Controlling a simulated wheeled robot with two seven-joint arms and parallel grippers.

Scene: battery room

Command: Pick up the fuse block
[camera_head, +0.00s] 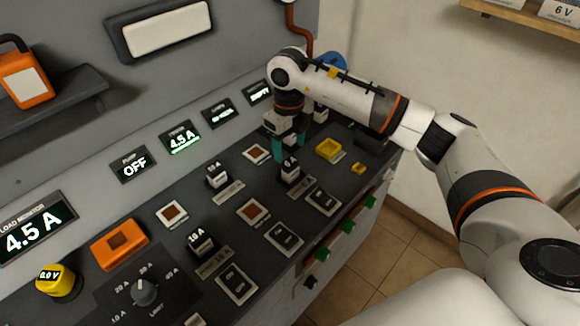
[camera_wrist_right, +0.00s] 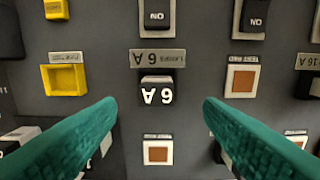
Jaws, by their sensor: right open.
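A black fuse block with a white face marked 6 A (camera_wrist_right: 157,91) stands on the panel, upside down in the right wrist view, midway between my fingers. In the head view the block (camera_head: 290,171) shows just below my gripper. My right gripper (camera_head: 289,147) points down over it, with its teal fingers spread on either side. In the right wrist view the open gripper (camera_wrist_right: 160,106) is empty, and I cannot tell how far its tips are above the panel. My left gripper is not in view.
Similar blocks stand nearby, one at left (camera_head: 217,175) and one marked 10 A (camera_head: 203,243). A yellow socket (camera_head: 328,149), an orange-framed socket (camera_head: 120,243), a knob (camera_head: 145,291) and rocker switches (camera_head: 284,238) share the panel. Green buttons (camera_head: 346,226) line its front edge.

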